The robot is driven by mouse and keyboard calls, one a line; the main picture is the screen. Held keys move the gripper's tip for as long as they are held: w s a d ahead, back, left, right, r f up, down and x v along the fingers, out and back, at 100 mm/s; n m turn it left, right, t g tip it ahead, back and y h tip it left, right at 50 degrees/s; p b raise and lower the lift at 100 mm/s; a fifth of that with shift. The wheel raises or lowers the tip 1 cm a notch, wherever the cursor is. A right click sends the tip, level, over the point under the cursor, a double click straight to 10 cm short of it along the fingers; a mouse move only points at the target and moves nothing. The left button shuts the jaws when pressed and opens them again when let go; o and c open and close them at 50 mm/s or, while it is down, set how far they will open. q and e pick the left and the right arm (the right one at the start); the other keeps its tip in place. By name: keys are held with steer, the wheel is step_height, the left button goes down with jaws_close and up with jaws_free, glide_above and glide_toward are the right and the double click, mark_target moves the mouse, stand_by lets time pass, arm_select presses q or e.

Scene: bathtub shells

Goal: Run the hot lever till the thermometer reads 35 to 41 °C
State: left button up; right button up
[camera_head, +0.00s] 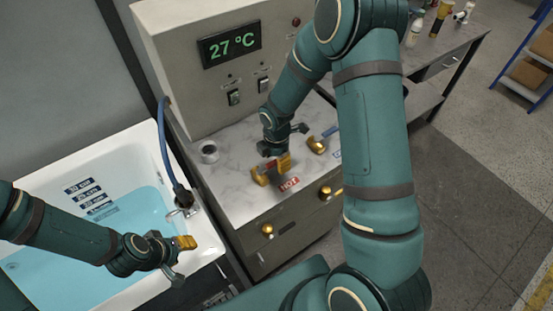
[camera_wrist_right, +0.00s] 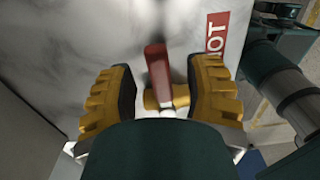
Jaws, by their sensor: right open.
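The thermometer display (camera_head: 229,45) on the grey panel reads 27 °C in green. The red hot lever (camera_wrist_right: 158,72) with its brass body (camera_wrist_right: 178,96) stands between my right gripper's two yellow fingers in the right wrist view. My right gripper (camera_wrist_right: 161,95) is open around the lever, with a gap on both sides. In the head view my right gripper (camera_head: 272,170) is low over the marble counter, beside the red HOT label (camera_head: 289,184), and hides most of the lever. My left gripper (camera_head: 178,250) is over the tub's near right rim; its opening is unclear.
The white tub (camera_head: 148,150) holds blue water (camera_head: 50,262) and has depth labels (camera_head: 85,186). A blue-handled lever (camera_head: 329,132) stands right of my right gripper. A blue hose (camera_head: 163,140) runs down to the tub rim. A roll (camera_head: 208,150) lies on the counter.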

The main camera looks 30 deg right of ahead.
jaws_close()
